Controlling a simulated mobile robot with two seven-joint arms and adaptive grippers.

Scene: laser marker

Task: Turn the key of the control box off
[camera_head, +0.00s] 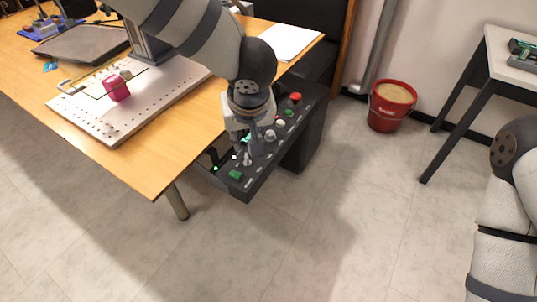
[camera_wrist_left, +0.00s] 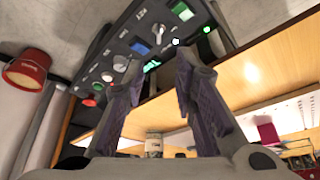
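The dark control box (camera_head: 240,186) is fixed at the edge of the wooden table, with its sloped panel facing up. In the left wrist view, its key (camera_wrist_left: 158,33) stands in the lock beside a "KEY" label; its exact turn position is hard to read. It also shows small in the head view (camera_head: 247,160), near the green button. My left gripper (camera_head: 236,140) is over the panel. In the left wrist view its fingers (camera_wrist_left: 160,72) are apart with nothing between them, and the key lies beyond their tips. My right gripper is out of frame.
The panel also carries a green button (camera_head: 235,174), knobs and a red emergency button (camera_head: 295,97). The wooden table (camera_head: 150,172) holds a perforated plate (camera_head: 130,112) with a pink block (camera_head: 116,88). A red bucket (camera_head: 390,110) stands on the floor. Floor in front is clear.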

